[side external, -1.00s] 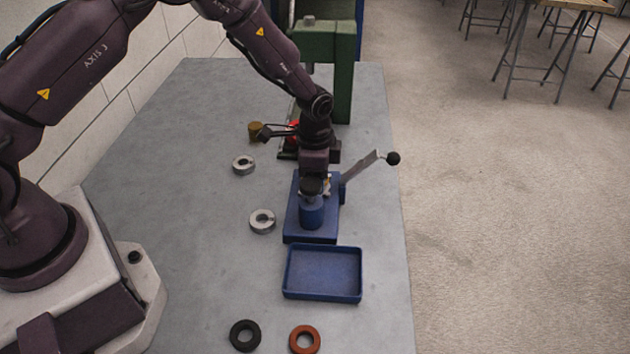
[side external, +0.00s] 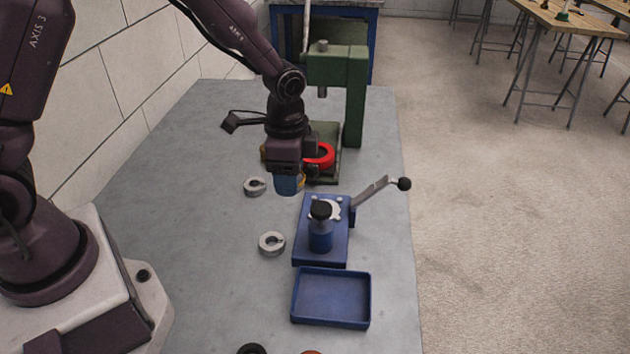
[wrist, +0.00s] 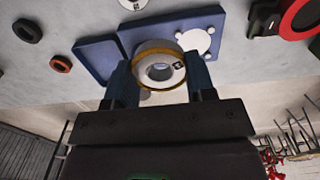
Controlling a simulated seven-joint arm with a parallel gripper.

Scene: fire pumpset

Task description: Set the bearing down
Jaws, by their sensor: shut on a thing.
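My gripper (side external: 289,185) hangs above the table behind and left of the blue fixture (side external: 307,250). It is shut on the bearing, a pale ring with a yellow-gold rim. In the wrist view the bearing (wrist: 160,66) sits between the two blue fingers, its hole facing the camera. In the side view the fingers mostly hide it. The bearing appears clear of the fixture, which has a pale round plate, a black-capped post and a lever.
A green press (side external: 352,100) with a red ring (side external: 320,157) stands behind. A blue tray (side external: 332,298) lies in front. Loose silver rings (side external: 255,187) (side external: 271,243) lie left of the fixture. The left tabletop is mostly bare.

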